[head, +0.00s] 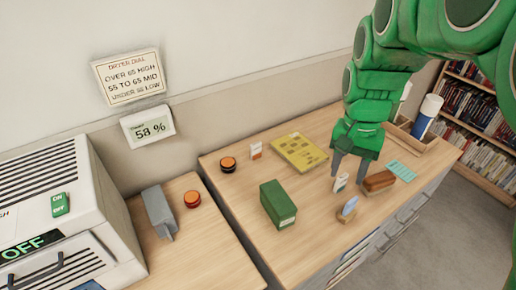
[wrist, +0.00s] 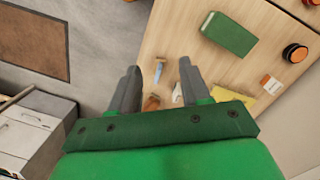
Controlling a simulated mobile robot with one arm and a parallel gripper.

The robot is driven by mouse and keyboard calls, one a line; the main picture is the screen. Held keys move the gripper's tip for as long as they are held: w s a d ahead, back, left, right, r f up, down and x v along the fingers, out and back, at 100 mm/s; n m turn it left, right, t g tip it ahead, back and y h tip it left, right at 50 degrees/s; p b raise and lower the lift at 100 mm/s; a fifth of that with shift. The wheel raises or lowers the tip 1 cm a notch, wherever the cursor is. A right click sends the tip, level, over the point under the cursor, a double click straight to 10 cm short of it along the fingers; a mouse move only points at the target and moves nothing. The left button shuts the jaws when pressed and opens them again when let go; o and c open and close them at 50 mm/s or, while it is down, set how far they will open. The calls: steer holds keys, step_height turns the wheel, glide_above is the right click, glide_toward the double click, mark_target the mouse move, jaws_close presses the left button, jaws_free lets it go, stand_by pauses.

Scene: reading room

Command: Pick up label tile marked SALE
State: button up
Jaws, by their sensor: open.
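Several small label tiles stand on the wooden table, and I cannot read SALE on any. One white tile (head: 341,183) with a dark mark stands just below my gripper (head: 349,171); a pale tile in the wrist view (wrist: 177,92) is partly behind the right finger. A white tile with an orange mark (head: 256,150) stands farther back, and shows in the wrist view too (wrist: 270,85). A bluish tile (head: 350,205) sits on a small wooden base near the front edge. My gripper is open, pointing down over the table, with nothing between its fingers.
On the table (head: 240,190) are a green box (head: 278,204), a yellow sheet (head: 299,152), a black-and-orange button (head: 228,164), a brown block (head: 379,181) close to my gripper, and a teal card (head: 402,171). A wooden tray (head: 398,130) stands behind. The front left is clear.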

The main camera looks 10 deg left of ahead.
steer(key=w+a+f+m, duration=0.15)
steer(key=w+a, duration=0.35)
steer(key=w, duration=0.5)
steer(key=m+t, duration=0.1)
steer(key=m, duration=0.3)
glide_above(256, 144)
step_height(256, 144, down, 15)
steer(key=shift+d+f, duration=0.15)
steer(key=shift+f, duration=0.25)
steer(key=shift+a+f, duration=0.2)
steer(key=shift+f, duration=3.65)
steer(key=shift+c, duration=0.5)
jaws_close()
